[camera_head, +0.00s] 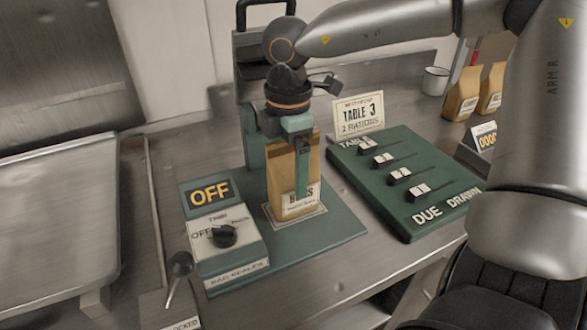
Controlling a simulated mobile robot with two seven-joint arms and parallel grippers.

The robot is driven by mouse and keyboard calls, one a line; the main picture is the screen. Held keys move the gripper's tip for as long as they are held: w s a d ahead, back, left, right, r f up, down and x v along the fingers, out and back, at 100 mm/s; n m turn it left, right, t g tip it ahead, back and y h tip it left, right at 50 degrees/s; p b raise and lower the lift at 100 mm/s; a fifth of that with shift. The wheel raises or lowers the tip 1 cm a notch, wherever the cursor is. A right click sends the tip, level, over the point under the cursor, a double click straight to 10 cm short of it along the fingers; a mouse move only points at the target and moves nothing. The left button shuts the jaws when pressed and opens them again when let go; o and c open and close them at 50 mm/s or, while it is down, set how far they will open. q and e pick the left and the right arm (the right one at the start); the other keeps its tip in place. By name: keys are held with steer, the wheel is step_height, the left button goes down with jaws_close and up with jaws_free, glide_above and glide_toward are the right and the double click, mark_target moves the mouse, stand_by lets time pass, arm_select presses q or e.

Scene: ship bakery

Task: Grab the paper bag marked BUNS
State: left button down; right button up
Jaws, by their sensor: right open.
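The brown paper bag (279,188) stands upright on the green base of the bag sealer. One green finger hangs in front of the bag's printed face. The other finger is hidden, and I cannot tell whether the visible finger touches the paper. The jaws are open. My left gripper is out of view.
The bag sealer's control box (223,225) has an "OFF" sign and a black knob. A green "DUE DRAWN" board (400,180) with sliders lies right of the bag, behind it a "TABLE 3" card (358,115). Two other paper bags (463,94) and a mug (435,80) stand back right.

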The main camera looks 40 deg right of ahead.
jaws_close()
stand_by(0.8)
